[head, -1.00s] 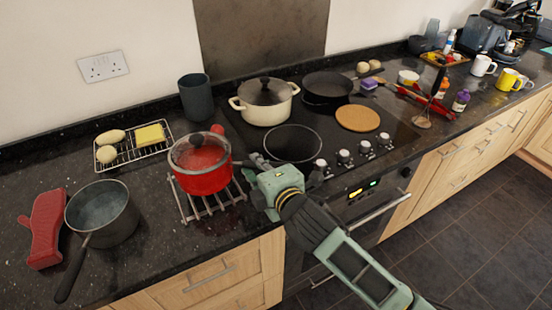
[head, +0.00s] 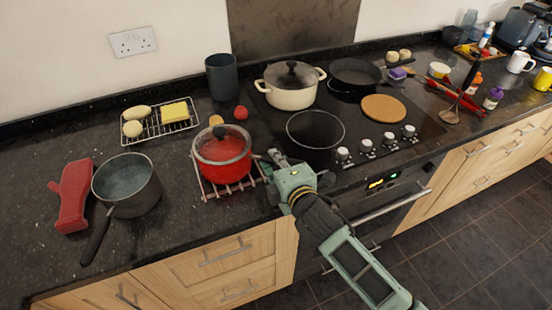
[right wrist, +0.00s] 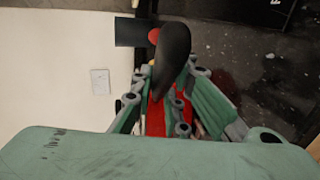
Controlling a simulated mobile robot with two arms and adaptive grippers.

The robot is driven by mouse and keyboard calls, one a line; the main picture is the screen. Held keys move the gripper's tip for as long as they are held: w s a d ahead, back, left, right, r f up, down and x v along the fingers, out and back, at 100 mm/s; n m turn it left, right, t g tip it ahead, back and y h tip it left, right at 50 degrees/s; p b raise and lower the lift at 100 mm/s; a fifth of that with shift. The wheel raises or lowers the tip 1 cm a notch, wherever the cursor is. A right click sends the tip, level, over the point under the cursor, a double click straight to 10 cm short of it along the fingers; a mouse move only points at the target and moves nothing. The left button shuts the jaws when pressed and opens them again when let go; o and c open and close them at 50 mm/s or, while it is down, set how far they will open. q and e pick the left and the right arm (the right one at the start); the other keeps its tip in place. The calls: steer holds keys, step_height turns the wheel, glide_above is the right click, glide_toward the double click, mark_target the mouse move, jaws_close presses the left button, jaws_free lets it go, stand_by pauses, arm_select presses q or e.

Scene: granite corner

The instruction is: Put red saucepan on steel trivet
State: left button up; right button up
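The red saucepan (head: 222,171), with a glass lid and dark knob, is over the steel trivet (head: 245,184) near the counter's front edge. It looks level and close to the bars; I cannot tell whether it rests fully on them. My right gripper (head: 273,161) is at the saucepan's right side, shut on its handle, which it mostly hides in the head view. In the right wrist view, a dark elongated piece (right wrist: 175,50) and red (right wrist: 156,118) of the saucepan show between the fingers. My left gripper is not in view.
Behind are a wire rack (head: 160,132), a tomato (head: 240,112) and a dark cup (head: 222,77). The hob (head: 350,140) holds a cream pot (head: 290,91) and a black pan (head: 355,75).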

steer(key=o, duration=0.4)
steer(key=shift+s, duration=0.1)
steer(key=shift+o, duration=0.2)
steer(key=b+v, duration=0.1)
steer(key=v, duration=1.1)
steer(key=shift+b, duration=0.35)
steer(key=shift+r, duration=0.1)
